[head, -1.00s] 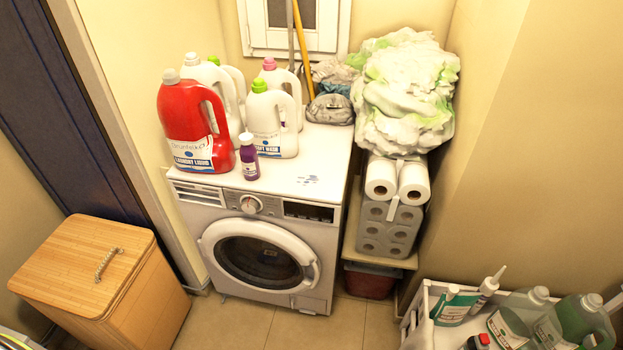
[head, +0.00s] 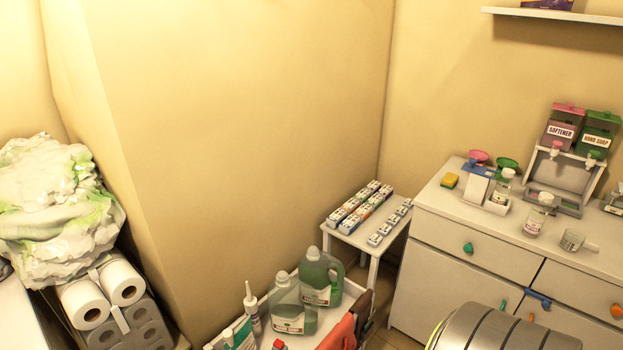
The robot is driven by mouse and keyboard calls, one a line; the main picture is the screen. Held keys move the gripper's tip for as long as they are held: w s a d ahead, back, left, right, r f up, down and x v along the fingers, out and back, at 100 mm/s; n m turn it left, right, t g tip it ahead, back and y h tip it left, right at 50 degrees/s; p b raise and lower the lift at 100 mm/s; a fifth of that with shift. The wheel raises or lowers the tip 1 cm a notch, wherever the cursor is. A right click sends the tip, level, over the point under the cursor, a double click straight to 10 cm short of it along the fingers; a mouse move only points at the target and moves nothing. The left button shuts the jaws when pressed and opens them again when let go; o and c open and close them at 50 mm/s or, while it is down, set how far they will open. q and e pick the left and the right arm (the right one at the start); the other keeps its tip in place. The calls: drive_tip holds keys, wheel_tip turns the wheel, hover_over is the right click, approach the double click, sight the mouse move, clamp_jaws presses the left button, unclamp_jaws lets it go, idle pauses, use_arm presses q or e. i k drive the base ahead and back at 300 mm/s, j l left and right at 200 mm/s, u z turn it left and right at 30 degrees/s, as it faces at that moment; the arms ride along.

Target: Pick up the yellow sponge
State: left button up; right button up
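A small yellow sponge (head: 449,180) with a darker green layer lies on the white cabinet top (head: 433,201), near its left end. It is left of a small white holder with pink and green tops. Nothing covers it. Neither of my grippers shows in the head view.
A low white table (head: 362,240) with rows of small boxes stands left of the cabinet. A trolley with green jugs (head: 320,278) is at the bottom middle. Dispensers (head: 575,140) and clear jars (head: 537,214) stand right of the sponge. A rounded ribbed grey object (head: 500,330) is at the bottom right.

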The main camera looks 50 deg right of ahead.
sight(450, 180)
drive_tip(key=z, duration=2.4)
drive_tip(key=i+l+z, duration=0.15)
drive_tip(key=i+l, duration=0.15)
drive_tip(key=i, duration=0.2)
